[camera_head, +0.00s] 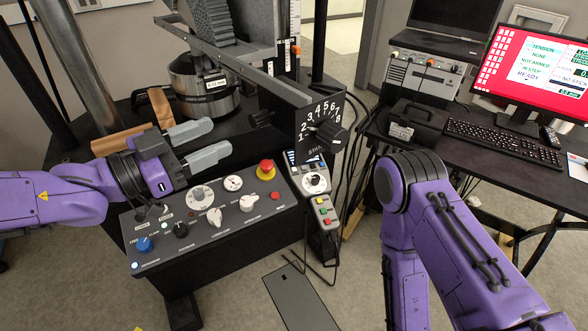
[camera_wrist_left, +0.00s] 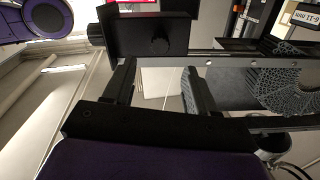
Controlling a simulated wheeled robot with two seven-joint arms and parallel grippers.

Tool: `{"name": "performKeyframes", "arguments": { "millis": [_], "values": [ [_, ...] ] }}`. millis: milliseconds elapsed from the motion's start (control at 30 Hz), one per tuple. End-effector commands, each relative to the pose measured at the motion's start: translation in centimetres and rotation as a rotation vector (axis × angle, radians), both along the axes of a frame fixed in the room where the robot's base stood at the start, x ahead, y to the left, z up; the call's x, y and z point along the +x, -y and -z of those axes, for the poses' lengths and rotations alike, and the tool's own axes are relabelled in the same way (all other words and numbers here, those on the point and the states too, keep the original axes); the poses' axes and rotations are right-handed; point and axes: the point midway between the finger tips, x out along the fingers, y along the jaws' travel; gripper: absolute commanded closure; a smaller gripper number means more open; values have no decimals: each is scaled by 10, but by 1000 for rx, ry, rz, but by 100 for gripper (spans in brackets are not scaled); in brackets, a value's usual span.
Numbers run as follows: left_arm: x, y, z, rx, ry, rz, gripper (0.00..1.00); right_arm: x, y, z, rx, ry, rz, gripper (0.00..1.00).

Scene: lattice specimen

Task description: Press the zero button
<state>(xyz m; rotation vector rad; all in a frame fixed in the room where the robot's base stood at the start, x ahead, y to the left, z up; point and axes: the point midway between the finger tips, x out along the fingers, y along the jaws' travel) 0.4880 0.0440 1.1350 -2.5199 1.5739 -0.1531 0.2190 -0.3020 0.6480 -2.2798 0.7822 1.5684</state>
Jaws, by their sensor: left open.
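The control panel (camera_head: 190,262) stands at the lower middle of the head view, with knobs, a red-and-yellow stop button (camera_head: 266,169) and a small red button (camera_head: 274,196). A handheld pendant (camera_head: 316,196) with a round dial and several coloured buttons is at the panel's right side. I cannot read which button is the zero button. My left gripper (camera_head: 208,142) is open and empty above the panel's back edge, left of the stop button. Its two fingers also show in the left wrist view (camera_wrist_left: 158,88), with nothing between them. My right arm shows, but its gripper does not.
The test machine's black base (camera_head: 75,147) and metal cylinder (camera_head: 205,92) are behind the gripper. A numbered dial plate (camera_head: 321,127) stands above the pendant. A desk with a keyboard (camera_head: 500,142) and a red screen (camera_head: 535,68) is at the right. Cables hang beside the pendant.

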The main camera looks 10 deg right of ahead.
Motion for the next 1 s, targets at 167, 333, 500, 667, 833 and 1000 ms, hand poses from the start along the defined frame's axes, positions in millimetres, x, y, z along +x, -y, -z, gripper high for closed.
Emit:
{"name": "performKeyframes", "arguments": {
  "millis": [167, 333, 500, 667, 833, 1000],
  "values": [
    [0, 0, 0, 0, 0, 0, 43, 0, 0, 0, 0, 0, 0, 100],
    [0, 0, 0, 0, 0, 0, 43, 0, 0, 0, 0, 0, 0, 100],
    [0, 0, 0, 0, 0, 0, 43, 0, 0, 0, 0, 0, 0, 100],
    [0, 0, 0, 0, 0, 0, 43, 0, 0, 0, 0, 0, 0, 100],
    [4, -2, 11, -12, -37, -20, 43, 0, 0, 0, 0, 0, 0, 100],
    [23, -22, 90, -96, -293, -192, 43, 0, 0, 0, 0, 0, 0, 100]
  ]
}}
